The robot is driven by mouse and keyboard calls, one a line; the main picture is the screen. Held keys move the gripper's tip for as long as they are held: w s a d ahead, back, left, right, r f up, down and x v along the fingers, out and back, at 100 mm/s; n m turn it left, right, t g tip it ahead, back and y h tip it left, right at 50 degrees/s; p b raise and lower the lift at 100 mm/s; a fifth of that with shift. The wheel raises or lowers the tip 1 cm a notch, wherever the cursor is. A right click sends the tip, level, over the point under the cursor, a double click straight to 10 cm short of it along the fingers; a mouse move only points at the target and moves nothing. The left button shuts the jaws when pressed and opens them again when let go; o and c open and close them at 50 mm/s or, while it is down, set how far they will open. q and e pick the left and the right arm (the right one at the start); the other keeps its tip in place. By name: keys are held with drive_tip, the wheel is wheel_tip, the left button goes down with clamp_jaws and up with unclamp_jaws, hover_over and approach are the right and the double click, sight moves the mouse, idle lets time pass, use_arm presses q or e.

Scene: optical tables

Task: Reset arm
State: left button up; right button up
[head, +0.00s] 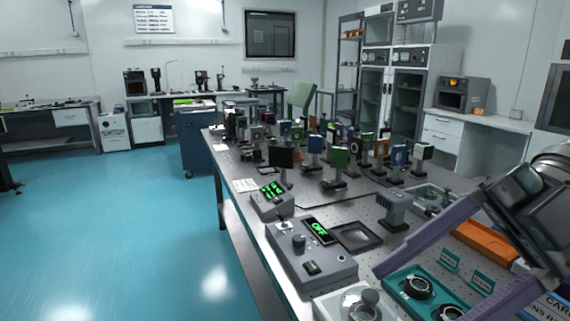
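My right gripper (422,292) comes in from the right edge in the head view. Its two long lavender fingers are spread apart and point down and to the left. It is open, and I see nothing held between the fingers. It hangs over the front right part of the optical table (375,205), in front of a teal tray (395,283) with round black lens mounts. My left gripper is not in view.
A grey control box (312,262) with a green "OFF" display stands at the table's front edge. A smaller box (270,200) with green digits is behind it. Several mounted optics crowd the table's far half. An orange tray (487,241) lies beside my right gripper. The blue floor (110,220) at left is clear.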

drive_tip(key=w+a+r+m+t+y, duration=0.25)
drive_tip(key=w+r+t+y, duration=0.25)
drive_tip(key=w+r+t, duration=0.55)
drive_tip(key=w+d+r+m+t+h, duration=0.2)
drive_tip(key=w+d+r+m+t, duration=0.4)
drive_tip(key=w+r+t, duration=0.15)
drive_tip(key=w+d+r+m+t+h, duration=0.2)
drive_tip(key=w+d+m+t+h, duration=0.3)
drive_tip(key=d+m+h, duration=0.45)
drive_tip(key=d+f+m+g+h, duration=0.5)
drive_tip(key=d+f+m+h, duration=0.5)
drive_tip(key=d+h, duration=0.15)
drive_tip(key=s+a+f+m+g+y, duration=0.2)
drive_tip(key=s+f+g+y, duration=0.1)
drive_tip(key=s+f+g, duration=1.2)
drive_tip(key=s+a+f+n+t+y, duration=0.2)
drive_tip(key=s+a+f+t, duration=0.1)
drive_tip(key=s+a+f, duration=0.8)
drive_tip(key=s+a+r+y, duration=0.1)
drive_tip(key=s+a+r, duration=0.15)
drive_tip(key=s, duration=0.35)
drive_tip(key=s+a+r+y, duration=0.1)
drive_tip(key=s+a+r, duration=0.15)
drive_tip(key=s, duration=0.45)
wheel_tip(320, 180, up, 38)
drive_tip(key=p, duration=3.8)
drive_tip(key=shift+w, duration=0.15)
